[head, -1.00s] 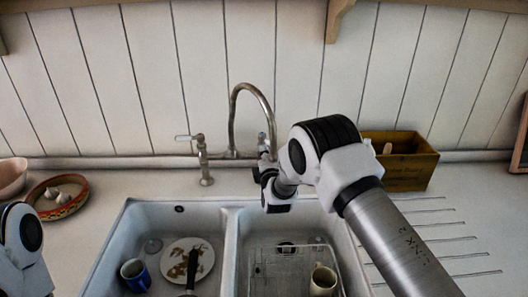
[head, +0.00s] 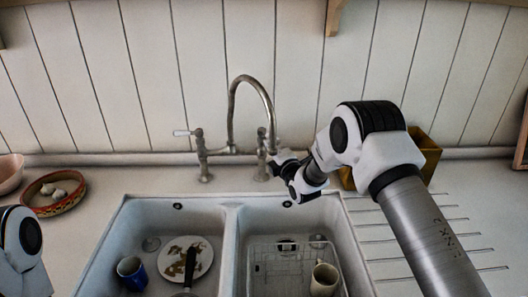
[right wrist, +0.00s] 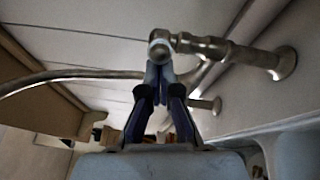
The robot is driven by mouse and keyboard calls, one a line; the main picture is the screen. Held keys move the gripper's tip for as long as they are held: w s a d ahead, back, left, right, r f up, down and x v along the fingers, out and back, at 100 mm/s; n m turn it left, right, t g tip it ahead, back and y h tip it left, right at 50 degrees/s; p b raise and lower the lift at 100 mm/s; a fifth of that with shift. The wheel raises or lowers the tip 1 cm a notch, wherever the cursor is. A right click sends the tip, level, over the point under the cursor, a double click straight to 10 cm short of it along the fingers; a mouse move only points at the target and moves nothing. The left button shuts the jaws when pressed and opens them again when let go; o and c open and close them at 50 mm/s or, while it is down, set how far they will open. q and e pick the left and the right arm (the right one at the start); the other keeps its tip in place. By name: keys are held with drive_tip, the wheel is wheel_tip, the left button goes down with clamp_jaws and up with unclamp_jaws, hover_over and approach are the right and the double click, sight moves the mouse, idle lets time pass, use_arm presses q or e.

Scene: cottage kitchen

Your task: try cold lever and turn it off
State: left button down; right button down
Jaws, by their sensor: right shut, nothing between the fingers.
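The metal bridge tap (head: 231,150) with a tall curved spout stands behind the double sink. Its left lever (head: 181,133) has a white handle pointing left. The right valve pillar (head: 262,155) stands beside my right gripper (head: 279,163), which partly covers that side, so the right lever's angle is unclear in the head view. In the right wrist view, my right gripper (right wrist: 160,78) is shut and empty. Its fingertips are right by the pale round end of a lever (right wrist: 160,48) on the tap body; I cannot tell whether they touch. My left gripper is out of view.
The left basin holds a blue mug (head: 133,272) and a dirty plate (head: 199,252). The right basin holds a wire rack (head: 262,250) and a cream mug (head: 323,280). A wooden box (head: 430,155) stands behind my right arm. A bowl (head: 66,203) sits far left.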

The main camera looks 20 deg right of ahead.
drive_tip(key=w+d+n+g+y+b, duration=0.1)
drive_tip(key=w+d+n+y+b, duration=0.2)
drive_tip(key=d+b, duration=0.3)
drive_tip(key=y+b, duration=0.1)
drive_tip(key=b, duration=0.3)
drive_tip(key=shift+d+r+y, duration=0.3)
